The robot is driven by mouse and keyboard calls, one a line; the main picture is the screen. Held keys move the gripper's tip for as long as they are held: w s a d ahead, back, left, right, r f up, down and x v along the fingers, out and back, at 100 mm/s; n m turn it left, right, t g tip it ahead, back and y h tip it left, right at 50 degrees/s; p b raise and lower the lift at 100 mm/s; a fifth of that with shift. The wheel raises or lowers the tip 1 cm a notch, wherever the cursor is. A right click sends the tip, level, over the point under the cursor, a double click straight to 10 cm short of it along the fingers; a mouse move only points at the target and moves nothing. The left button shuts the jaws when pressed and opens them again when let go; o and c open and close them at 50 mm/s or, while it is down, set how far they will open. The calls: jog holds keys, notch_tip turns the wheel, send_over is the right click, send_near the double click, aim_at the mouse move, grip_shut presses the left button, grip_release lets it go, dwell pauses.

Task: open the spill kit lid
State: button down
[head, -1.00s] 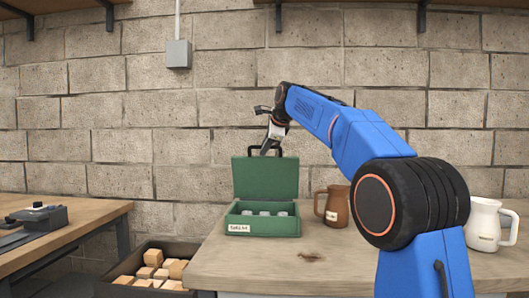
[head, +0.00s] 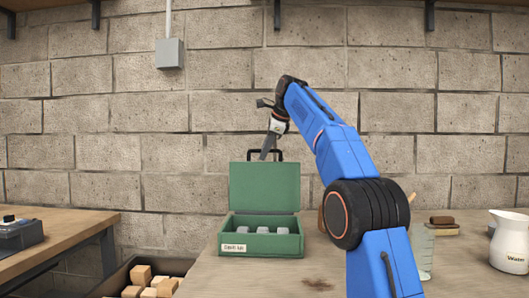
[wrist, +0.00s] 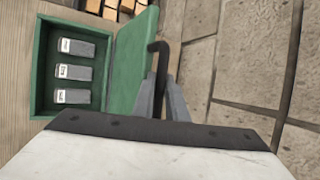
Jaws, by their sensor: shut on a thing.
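The green spill kit box (head: 289,246) stands on the workbench with its lid (head: 264,188) raised, upright at the back. Several grey items (head: 262,229) lie inside. A black handle (head: 281,154) sits on the lid's top edge. My gripper (head: 267,153) is at that handle, with its jaws shut on it. In the wrist view, the grey fingers (wrist: 165,102) close around the dark handle (wrist: 160,55) beside the lid (wrist: 130,65), and the open box (wrist: 47,70) shows to the left. The front label is too small to read surely.
The workbench (head: 240,277) has clear space in front of the box. A white jug (head: 509,243) and a clear glass (head: 422,250) stand at right, partly past my arm. A crate of wooden blocks (head: 140,275) is below left. A block wall is close behind.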

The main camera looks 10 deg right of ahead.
jog(key=shift+w, duration=0.25)
jog(key=c, duration=1.8)
grip_release()
jog(key=shift+o, duration=0.2)
